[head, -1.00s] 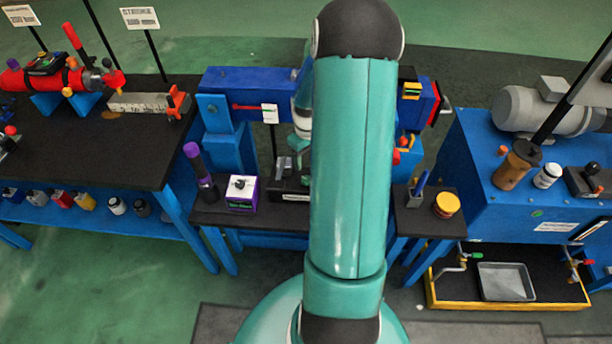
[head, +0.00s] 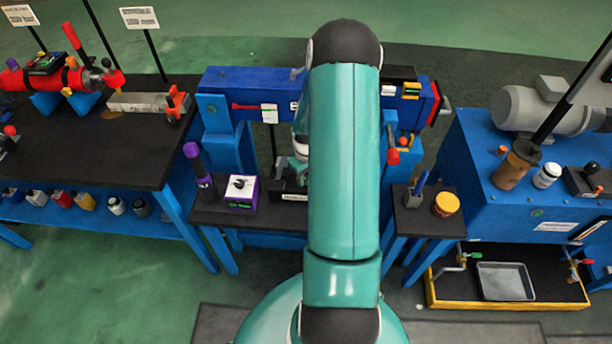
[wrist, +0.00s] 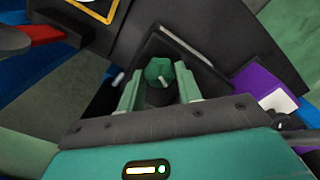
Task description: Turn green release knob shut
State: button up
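The green knob (wrist: 159,72) shows in the wrist view, faceted, inside a dark frame. My gripper (wrist: 157,80) has its two pale green fingers spread, one on each side of the knob's near side. A gap shows between them, and I cannot tell whether either finger touches the knob. A small pale pin or lever stands just right of the knob. In the head view my arm covers the knob and most of the gripper.
A blue beam (head: 250,87) spans behind my arm. On the dark shelf left of it stand a purple-topped tool (head: 198,170) and a purple-and-white box (head: 241,191). Right are a yellow-and-red tin (head: 445,204) and a red-ended fitting (head: 393,157). A drip tray (head: 504,281) lies lower right.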

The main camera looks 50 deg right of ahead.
jog(key=c, duration=0.5)
jog(key=shift+o, duration=0.2)
jog(key=shift+m, duration=0.5)
jog(key=m, duration=0.5)
jog(key=shift+m, duration=0.3)
jog(key=m, duration=0.5)
jog(key=shift+m, duration=0.3)
jog(key=o, duration=1)
jog(key=shift+c, duration=0.2)
